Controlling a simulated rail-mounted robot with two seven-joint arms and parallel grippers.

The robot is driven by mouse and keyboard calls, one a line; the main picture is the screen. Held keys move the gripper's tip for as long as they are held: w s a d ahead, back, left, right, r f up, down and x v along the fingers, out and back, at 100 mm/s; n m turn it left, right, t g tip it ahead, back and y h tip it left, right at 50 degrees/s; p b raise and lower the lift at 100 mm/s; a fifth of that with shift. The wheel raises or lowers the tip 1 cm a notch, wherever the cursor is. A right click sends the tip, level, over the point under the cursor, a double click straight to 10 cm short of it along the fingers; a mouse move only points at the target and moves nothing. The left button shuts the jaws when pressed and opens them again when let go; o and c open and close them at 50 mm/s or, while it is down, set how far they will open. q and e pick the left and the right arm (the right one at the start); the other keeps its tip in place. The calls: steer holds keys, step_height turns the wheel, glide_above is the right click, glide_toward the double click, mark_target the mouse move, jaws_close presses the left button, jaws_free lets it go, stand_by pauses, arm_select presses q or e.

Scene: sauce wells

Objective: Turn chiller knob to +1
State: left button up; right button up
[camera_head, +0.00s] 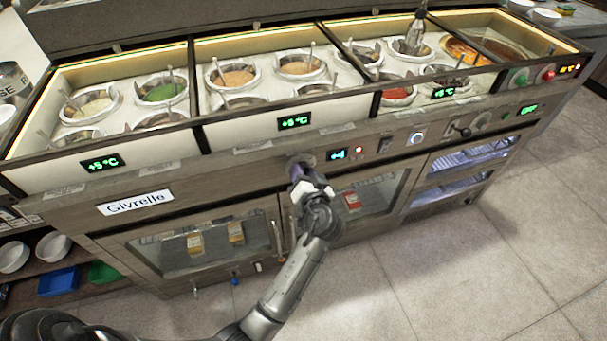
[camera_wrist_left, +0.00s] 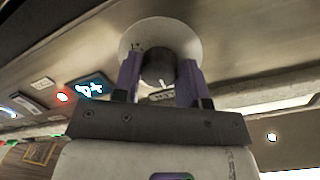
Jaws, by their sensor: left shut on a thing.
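The chiller knob (camera_head: 299,161) is on the counter's front panel, left of a small blue display (camera_head: 338,154). In the left wrist view the dark knob (camera_wrist_left: 158,66) sits before a pale round plate. My left gripper (camera_head: 303,174) is at the knob, its purple fingers on either side of it; in the left wrist view the fingers (camera_wrist_left: 160,78) are shut on the knob. The blue display (camera_wrist_left: 90,87) appears tilted there, and its figure is too small to read surely. The knob's markings are mostly hidden. My right gripper is not in view.
Sauce wells (camera_head: 235,76) with ladles line the counter top. Green +5 °C displays (camera_head: 294,122) are above the panel. Switches and another knob (camera_head: 463,131) lie to the right. Glass doors (camera_head: 205,242) with handles are below. The tiled floor (camera_head: 450,270) at right is clear.

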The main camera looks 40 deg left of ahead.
arm_select(q)
steer(key=o, duration=0.9)
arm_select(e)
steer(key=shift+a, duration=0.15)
arm_select(q)
steer(key=shift+o, duration=0.2)
